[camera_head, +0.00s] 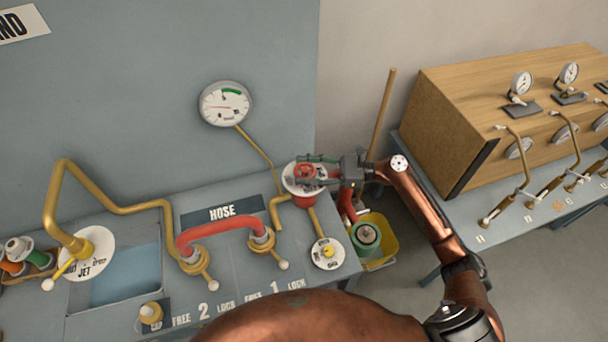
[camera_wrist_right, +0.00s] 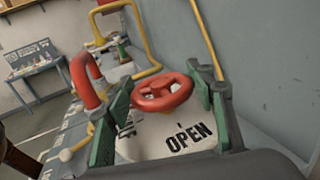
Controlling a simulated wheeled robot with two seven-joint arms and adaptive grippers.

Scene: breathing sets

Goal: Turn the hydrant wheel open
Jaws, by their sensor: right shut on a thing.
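The red hydrant wheel (camera_head: 304,172) sits over a round white plate (camera_head: 290,184) near the right end of the grey bench. In the right wrist view, the wheel (camera_wrist_right: 163,92) has spokes and a hub, and the plate (camera_wrist_right: 145,142) below it reads OPEN. My right gripper (camera_head: 312,170) reaches in from the right and is shut on the wheel, with one green-padded finger on each side of it. The fingers hide part of the rim in the head view. My left gripper is not in view.
A red hose (camera_head: 217,231) arches between two brass fittings left of the wheel. A pressure gauge (camera_head: 225,104) is on the wall panel. A yellow bucket (camera_head: 378,242) stands beyond the bench's right end. A wooden box (camera_head: 470,110) stands on another table at right.

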